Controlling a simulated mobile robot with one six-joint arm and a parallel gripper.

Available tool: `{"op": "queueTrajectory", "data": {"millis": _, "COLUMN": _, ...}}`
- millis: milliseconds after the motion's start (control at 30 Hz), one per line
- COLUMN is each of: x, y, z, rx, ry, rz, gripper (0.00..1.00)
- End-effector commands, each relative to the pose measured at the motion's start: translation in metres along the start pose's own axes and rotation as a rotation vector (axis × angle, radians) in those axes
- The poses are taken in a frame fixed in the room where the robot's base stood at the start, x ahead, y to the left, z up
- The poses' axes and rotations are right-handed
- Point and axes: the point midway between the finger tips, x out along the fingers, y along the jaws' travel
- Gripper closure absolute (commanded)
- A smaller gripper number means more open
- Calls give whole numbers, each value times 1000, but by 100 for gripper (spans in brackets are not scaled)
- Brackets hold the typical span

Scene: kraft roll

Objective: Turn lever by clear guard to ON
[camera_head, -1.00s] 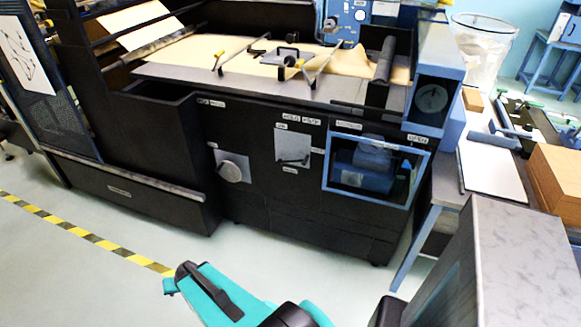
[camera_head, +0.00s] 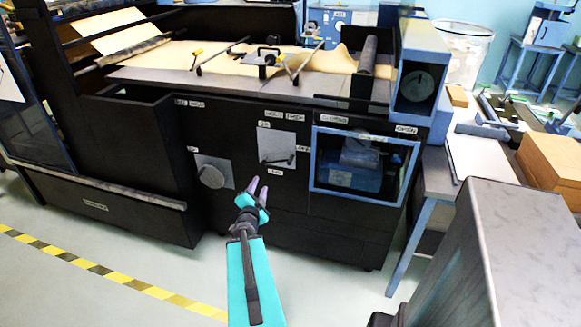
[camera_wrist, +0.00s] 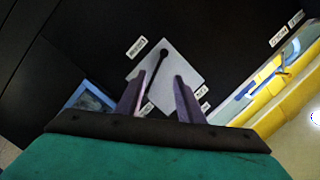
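The lever (camera_head: 278,160) is a dark bar on a light grey square plate (camera_head: 271,145) on the black machine front, left of the blue-framed clear guard (camera_head: 340,177). In the head view it lies nearly level, its knob end to the right. The wrist view shows the lever (camera_wrist: 152,68) slanting across the plate (camera_wrist: 185,65), with its round end at the top. My gripper (camera_head: 259,187) is open and empty, below and left of the plate in the head view. In the wrist view its purple fingers (camera_wrist: 156,92) are spread over the plate's near part. Contact with the lever cannot be told.
A round dark knob (camera_head: 211,176) on another grey plate sits left of the lever. Small white labels surround the lever plate, too small to read surely. A grey box-like block (camera_head: 490,260) stands at the right front. The floor before the machine is open, with a yellow-black stripe (camera_head: 100,270).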

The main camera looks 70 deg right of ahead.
Motion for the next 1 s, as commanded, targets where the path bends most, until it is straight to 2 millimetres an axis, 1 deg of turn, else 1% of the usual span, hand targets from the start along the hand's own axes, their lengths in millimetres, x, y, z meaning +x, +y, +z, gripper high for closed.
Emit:
{"op": "queueTrajectory", "data": {"millis": 33, "x": 6, "y": 10, "z": -21, "rx": 23, "ry": 58, "rz": 5, "gripper": 66}}
{"op": "queueTrajectory", "data": {"millis": 100, "x": 9, "y": 16, "z": -45, "rx": 51, "ry": 124, "rz": 11, "gripper": 66}}
{"op": "queueTrajectory", "data": {"millis": 200, "x": 11, "y": 23, "z": -68, "rx": 75, "ry": 184, "rz": 16, "gripper": 66}}
{"op": "queueTrajectory", "data": {"millis": 300, "x": 11, "y": 25, "z": -78, "rx": 86, "ry": 211, "rz": 19, "gripper": 66}}
{"op": "queueTrajectory", "data": {"millis": 733, "x": 12, "y": 25, "z": -79, "rx": 86, "ry": 213, "rz": 19, "gripper": 66}}
{"op": "queueTrajectory", "data": {"millis": 1000, "x": 16, "y": 27, "z": -79, "rx": 85, "ry": 213, "rz": 20, "gripper": 66}}
